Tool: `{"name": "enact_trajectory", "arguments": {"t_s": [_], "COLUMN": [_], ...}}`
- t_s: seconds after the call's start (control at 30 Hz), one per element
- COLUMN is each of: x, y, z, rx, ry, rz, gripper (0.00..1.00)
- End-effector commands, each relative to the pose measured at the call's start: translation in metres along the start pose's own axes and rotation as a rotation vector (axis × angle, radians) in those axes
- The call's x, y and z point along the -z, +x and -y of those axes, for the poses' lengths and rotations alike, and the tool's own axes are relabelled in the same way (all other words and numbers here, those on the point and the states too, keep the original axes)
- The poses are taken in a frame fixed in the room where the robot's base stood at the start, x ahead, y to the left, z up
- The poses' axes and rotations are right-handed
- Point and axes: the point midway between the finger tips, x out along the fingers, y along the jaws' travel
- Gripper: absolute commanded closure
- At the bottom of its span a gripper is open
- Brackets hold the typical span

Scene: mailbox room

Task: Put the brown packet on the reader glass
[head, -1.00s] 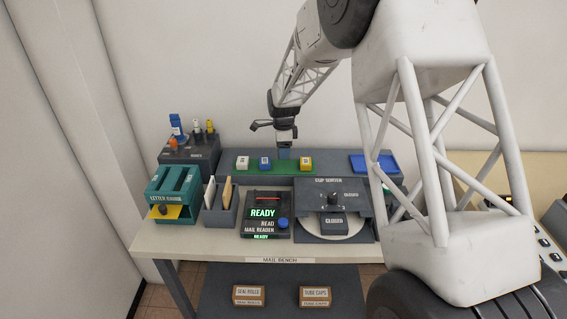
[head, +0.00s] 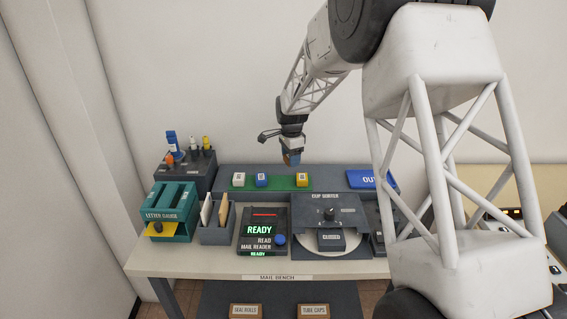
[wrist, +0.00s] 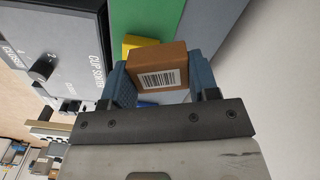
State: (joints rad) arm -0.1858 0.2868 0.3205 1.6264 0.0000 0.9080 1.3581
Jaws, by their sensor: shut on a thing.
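The brown packet (wrist: 158,67) is a small box with a white barcode label on the side facing the wrist camera. My gripper (wrist: 162,82) is shut on it, with one blue-grey finger on each side. In the head view my gripper (head: 291,160) is above the back shelf of the bench, and a bit of brown shows at its fingertips. The mail reader (head: 262,245) is on the bench in front and to the left of the gripper. Its lit display says READY, and its dark upper panel (head: 265,216) has a red line across it.
White (head: 239,179), blue (head: 262,180) and yellow (head: 303,180) blocks stand on a green strip (head: 283,181) behind the reader. The sorter (head: 330,217) is right of the reader, a slotted holder (head: 216,232) left. A blue OUT tray (head: 367,180) is at the back right.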

Motion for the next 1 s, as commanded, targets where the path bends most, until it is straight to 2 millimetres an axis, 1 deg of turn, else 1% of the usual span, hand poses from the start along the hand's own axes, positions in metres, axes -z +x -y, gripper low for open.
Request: {"name": "enact_trajectory", "arguments": {"t_s": [0.03, 0.2, 0.7, 0.83, 1.0], "x": [0.007, 0.029, 0.089, 0.101, 0.109], "y": [-0.005, -0.02, -0.064, -0.073, -0.081], "z": [-0.001, -0.005, -0.021, -0.026, -0.032], "rx": [0.001, 0.001, 0.001, 0.001, 0.0], "ry": [-0.038, -0.197, -0.664, -0.78, -0.899], "rz": [0.0, 0.0, -0.001, -0.001, 0.0], "gripper": [0.69, 0.69, 0.69, 0.69, 0.69]}}
